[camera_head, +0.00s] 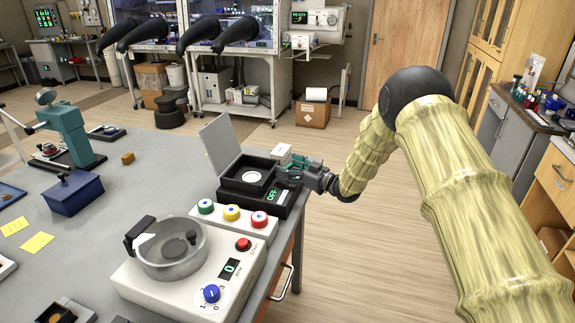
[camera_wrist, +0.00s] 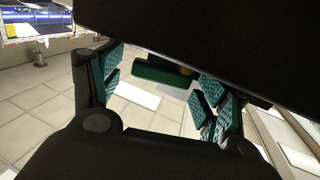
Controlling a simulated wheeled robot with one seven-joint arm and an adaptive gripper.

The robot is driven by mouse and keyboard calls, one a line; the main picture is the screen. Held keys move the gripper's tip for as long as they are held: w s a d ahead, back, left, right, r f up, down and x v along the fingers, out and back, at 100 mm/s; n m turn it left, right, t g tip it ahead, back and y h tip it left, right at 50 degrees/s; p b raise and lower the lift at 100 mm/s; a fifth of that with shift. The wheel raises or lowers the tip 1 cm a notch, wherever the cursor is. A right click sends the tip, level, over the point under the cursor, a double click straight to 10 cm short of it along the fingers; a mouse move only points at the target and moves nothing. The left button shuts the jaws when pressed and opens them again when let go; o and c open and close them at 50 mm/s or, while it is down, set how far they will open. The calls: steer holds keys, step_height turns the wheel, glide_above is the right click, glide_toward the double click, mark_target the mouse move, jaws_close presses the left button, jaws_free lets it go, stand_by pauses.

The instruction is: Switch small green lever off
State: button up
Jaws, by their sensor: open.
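My gripper (camera_head: 297,174) is at the right side of a black box-shaped device (camera_head: 243,184) with a raised grey lid, at the table's right edge. In the wrist view, my gripper (camera_wrist: 155,95) is open, its teal-padded fingers apart. A short dark green bar (camera_wrist: 165,74) shows between them, partly covered by a dark shape above; I cannot tell for sure whether it is the small green lever or whether a finger touches it. The device has a small green display (camera_head: 272,196) that seems to read OFF. A white block (camera_head: 282,154) is just behind my gripper.
Green, yellow and red buttons (camera_head: 231,213) stand in front of the device. A blue box (camera_head: 73,193) sits at the left. The floor right of the table is clear.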

steer(key=shift+w+a, duration=0.2)
steer(key=shift+a, duration=0.15)
steer(key=c, duration=1)
